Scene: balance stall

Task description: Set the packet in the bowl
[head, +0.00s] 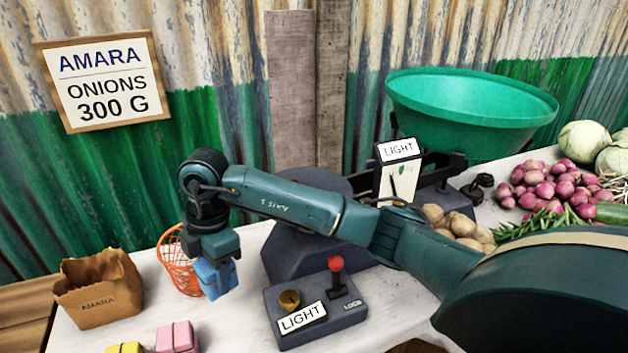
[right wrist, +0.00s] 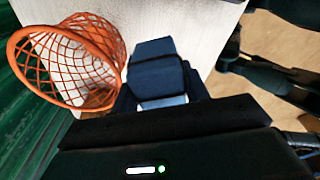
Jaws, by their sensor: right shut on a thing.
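My right gripper (head: 213,258) is shut on a blue packet (head: 218,283), with the jaws pointing down near the left of the table. The blue packet also shows in the right wrist view (right wrist: 152,52), between the jaws and beside the orange basket. I cannot tell how high it hangs above the table. The green bowl (head: 470,102) sits at the back right, on top of the balance, far to the right of the gripper. No contents show in the part of the bowl I see. My left gripper is not in view.
An orange wire basket (head: 172,255) stands right beside the packet; it shows in the right wrist view (right wrist: 62,62). A paper bag (head: 97,290), pink packet (head: 177,338), yellow packet (head: 125,348) and control box (head: 345,318) are nearby. Potatoes (head: 465,228) and onions (head: 550,185) lie right.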

